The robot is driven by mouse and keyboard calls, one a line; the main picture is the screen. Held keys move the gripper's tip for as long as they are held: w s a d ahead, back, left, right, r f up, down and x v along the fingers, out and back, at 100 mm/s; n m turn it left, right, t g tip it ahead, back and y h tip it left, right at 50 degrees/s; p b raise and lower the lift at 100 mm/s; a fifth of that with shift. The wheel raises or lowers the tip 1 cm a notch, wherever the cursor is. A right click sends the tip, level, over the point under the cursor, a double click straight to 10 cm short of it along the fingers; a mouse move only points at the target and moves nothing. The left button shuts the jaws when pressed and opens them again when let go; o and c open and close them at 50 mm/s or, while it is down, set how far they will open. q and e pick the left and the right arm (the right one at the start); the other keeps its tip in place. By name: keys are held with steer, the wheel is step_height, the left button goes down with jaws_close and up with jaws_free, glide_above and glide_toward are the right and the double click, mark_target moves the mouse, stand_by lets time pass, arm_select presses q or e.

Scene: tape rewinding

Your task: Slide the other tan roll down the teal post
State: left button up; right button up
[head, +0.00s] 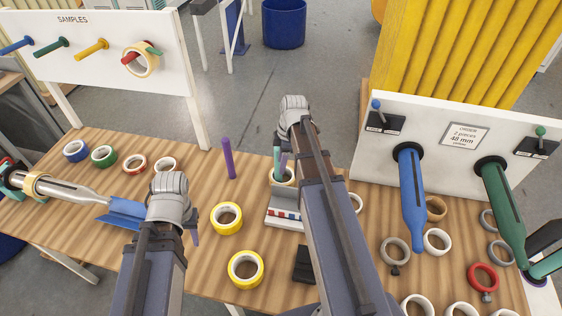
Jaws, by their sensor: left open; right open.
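A short teal post (277,156) stands in the middle of the table, partly covered by my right arm. A pale ring-shaped roll (290,179) shows low around the post's foot; its colour is hard to tell. My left gripper (195,237) is open above the table left of the yellow rolls, also mostly hidden.
A purple post (228,158) stands between my arms. Two yellow rolls (227,217) lie in front of it. Blue (411,190) and green (500,205) spindles jut from the right board. A grey-white winding shaft (75,190) is at left. Several rolls lie around.

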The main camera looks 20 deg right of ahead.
steer(key=shift+s+d+r+p, duration=0.1)
steer(key=shift+d+r+p, duration=0.1)
steer(key=shift+r+p, duration=1)
steer(key=shift+d+r+p, duration=0.2)
steer(key=shift+r+p, duration=0.7)
steer(key=shift+r, duration=0.45)
